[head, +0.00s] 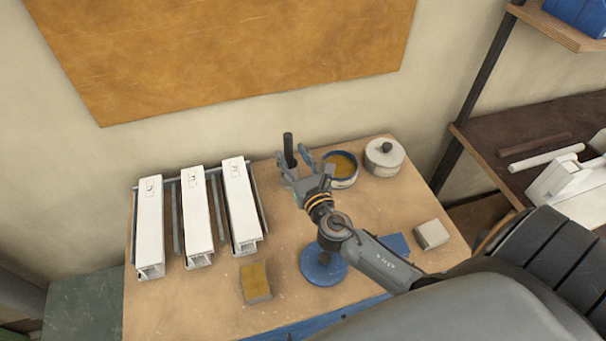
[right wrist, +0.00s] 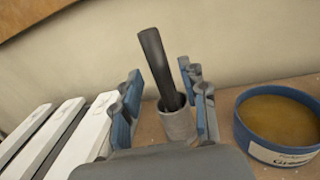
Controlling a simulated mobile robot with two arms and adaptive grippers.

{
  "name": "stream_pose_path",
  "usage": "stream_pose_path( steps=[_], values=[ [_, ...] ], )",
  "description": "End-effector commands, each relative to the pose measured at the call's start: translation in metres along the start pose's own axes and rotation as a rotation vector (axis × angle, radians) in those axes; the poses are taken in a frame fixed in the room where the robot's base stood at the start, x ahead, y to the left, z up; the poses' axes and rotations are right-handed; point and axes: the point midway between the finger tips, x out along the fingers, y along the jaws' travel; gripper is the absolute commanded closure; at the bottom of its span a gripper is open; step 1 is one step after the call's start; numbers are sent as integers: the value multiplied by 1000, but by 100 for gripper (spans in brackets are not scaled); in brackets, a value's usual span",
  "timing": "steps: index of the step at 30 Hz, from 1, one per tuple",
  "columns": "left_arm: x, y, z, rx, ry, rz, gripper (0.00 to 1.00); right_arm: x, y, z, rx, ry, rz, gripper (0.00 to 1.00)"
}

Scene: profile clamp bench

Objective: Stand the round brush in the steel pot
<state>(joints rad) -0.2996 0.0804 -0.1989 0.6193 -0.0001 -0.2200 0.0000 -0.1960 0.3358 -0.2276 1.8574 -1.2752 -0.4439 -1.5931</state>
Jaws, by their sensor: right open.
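The round brush shows as a dark, slim handle (head: 289,146) in the head view; it also shows in the right wrist view (right wrist: 158,66). It stands in the grey steel pot (right wrist: 178,122), nearly upright in the head view, with its lower end hidden inside the pot. The pot is at the back of the bench and partly hidden by my gripper in the head view. My right gripper (head: 312,163) is open and empty at the pot; in the right wrist view its blue-grey fingers (right wrist: 160,78) are apart, on either side of the handle. My left gripper is not in view.
A blue tin with yellow-brown contents (head: 354,178) and a white lidded pot (head: 378,168) stand right of the gripper. White profiles (head: 196,220) lie in a rack at left. A yellow-topped block (head: 256,283), blue disc (head: 314,268) and pale block (head: 431,234) are nearer.

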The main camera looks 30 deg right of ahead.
Motion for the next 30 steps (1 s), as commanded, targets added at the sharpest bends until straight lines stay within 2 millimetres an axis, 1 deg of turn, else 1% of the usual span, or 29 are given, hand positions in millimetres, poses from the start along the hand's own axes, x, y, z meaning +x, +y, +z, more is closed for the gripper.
stream_pose_path(
  steps=[1, 6, 9, 12, 17, 30],
  values=[
    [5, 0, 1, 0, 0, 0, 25, -14, 0, -4, -1, 3, 1, 57],
    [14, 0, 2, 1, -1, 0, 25, -50, 0, -4, -1, 3, 0, 57],
    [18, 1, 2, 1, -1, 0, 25, -65, 0, -3, -1, 2, 1, 57],
    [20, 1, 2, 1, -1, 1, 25, -75, 0, -2, -1, 1, 0, 57],
    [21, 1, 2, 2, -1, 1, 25, -81, 0, 0, -1, -1, -1, 57],
    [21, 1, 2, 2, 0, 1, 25, -81, 0, 0, -1, -1, 0, 57]
  ],
)
